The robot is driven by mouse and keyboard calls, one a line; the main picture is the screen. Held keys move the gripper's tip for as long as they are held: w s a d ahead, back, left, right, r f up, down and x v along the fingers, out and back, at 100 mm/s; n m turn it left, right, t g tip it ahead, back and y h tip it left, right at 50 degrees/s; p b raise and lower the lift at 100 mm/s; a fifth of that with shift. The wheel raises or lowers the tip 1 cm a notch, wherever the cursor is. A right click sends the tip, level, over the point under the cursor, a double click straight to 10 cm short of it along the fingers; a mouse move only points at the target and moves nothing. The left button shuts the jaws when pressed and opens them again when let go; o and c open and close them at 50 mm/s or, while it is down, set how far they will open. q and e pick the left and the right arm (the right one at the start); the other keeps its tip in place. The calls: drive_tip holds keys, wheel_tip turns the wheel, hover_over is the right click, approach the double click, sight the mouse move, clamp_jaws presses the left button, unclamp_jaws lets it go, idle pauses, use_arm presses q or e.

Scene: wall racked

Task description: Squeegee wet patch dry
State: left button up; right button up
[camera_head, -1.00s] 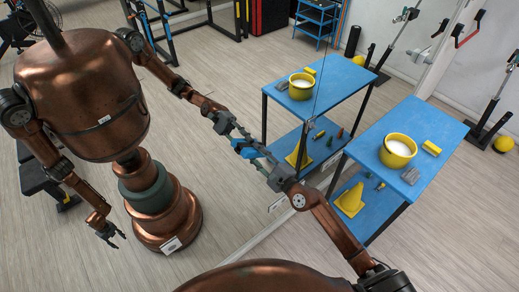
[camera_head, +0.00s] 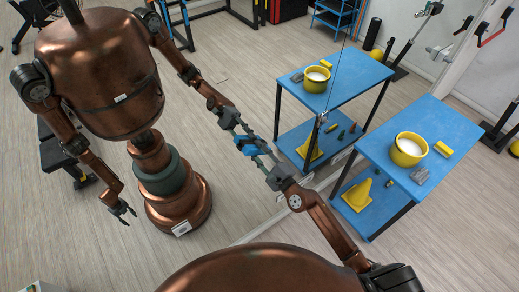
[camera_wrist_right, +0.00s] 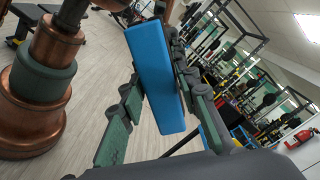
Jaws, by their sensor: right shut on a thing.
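My right gripper (camera_head: 268,166) reaches up from the lower right to a large mirror. It is shut on a blue block-shaped tool, the squeegee (camera_head: 258,150). In the right wrist view the squeegee (camera_wrist_right: 155,78) stands tilted between the two dark green fingers (camera_wrist_right: 155,105). The squeegee is at or very near the glass, where it meets its own reflection; I cannot tell whether it touches. I cannot make out the wet patch on the glass. My left gripper shows only as a reflection at the left, with its fingers apart.
A blue two-tier cart (camera_head: 440,120) stands at the right by the mirror. On it are a yellow bucket (camera_head: 409,150), a yellow sponge (camera_head: 443,149) and a grey block (camera_head: 420,175). A yellow cone (camera_head: 358,193) is on its lower shelf. The mirror repeats the cart and my body.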

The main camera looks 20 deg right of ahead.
drive_tip(key=shift+a, duration=0.1)
drive_tip(key=shift+v, duration=3)
drive_tip(key=shift+b+v, duration=0.3)
drive_tip(key=shift+v, duration=1.2)
